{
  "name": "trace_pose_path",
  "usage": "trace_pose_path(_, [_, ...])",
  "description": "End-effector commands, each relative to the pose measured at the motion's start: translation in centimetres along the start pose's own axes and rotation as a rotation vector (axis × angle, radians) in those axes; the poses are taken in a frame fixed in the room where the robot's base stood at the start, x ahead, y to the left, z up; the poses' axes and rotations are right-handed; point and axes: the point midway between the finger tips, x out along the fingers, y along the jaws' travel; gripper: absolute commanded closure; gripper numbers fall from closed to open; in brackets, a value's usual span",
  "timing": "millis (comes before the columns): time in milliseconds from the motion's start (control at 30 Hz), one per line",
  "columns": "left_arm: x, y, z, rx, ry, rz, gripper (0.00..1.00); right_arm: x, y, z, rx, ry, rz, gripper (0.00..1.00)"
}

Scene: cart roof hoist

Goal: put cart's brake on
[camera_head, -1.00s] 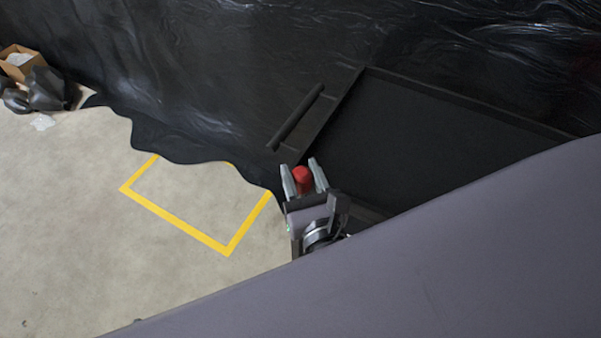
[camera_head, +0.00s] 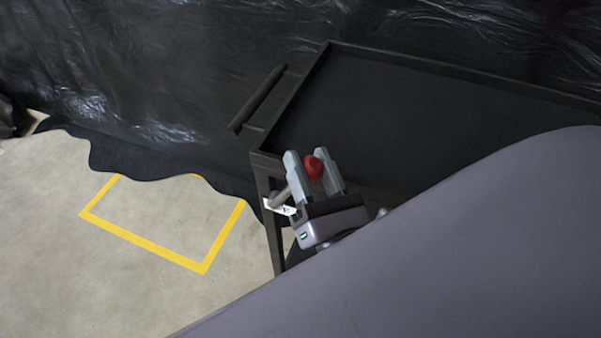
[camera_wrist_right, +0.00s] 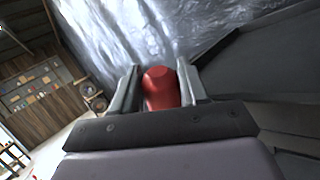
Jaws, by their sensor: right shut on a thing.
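The dark cart (camera_head: 400,110) stands at the right in the head view, with a flat tray top, a raised rim and a bar handle (camera_head: 258,98) at its left end. A red knob (camera_head: 313,167) shows at the cart's near left corner; it also shows in the right wrist view (camera_wrist_right: 160,88). My right gripper (camera_head: 312,166) has its two grey fingers on either side of the knob and is shut on it. A grey lever and a small white plate (camera_head: 280,207) show just left of the gripper. My left gripper is not in view.
A yellow rectangle (camera_head: 150,242) is marked on the bare concrete floor left of the cart. Black plastic sheeting (camera_head: 150,80) hangs behind the cart and spreads onto the floor. My own grey arm covers the lower right.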

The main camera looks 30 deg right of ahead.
Motion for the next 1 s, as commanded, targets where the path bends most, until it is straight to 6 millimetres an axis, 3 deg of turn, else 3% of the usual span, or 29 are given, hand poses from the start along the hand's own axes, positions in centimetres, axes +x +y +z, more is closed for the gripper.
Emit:
trace_pose_path(467, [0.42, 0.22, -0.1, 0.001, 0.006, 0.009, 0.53, -0.34, -0.41, 0.02, 0.021, -0.022, -0.001, 1.0])
trace_pose_path(500, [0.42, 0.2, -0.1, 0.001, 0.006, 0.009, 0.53, -0.34, -0.41, 0.02, 0.021, -0.022, -0.001, 0.5])
trace_pose_path(533, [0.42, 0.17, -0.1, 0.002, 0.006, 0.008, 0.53, -0.34, -0.41, 0.02, 0.021, -0.022, -0.001, 0.4])
trace_pose_path(567, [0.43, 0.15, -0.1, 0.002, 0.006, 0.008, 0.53, -0.34, -0.4, 0.02, 0.021, -0.022, -0.001, 0.37])
trace_pose_path(1000, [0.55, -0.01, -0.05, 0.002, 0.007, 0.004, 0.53, -0.15, -0.45, -0.12, 0.021, -0.022, 0.001, 0.37])
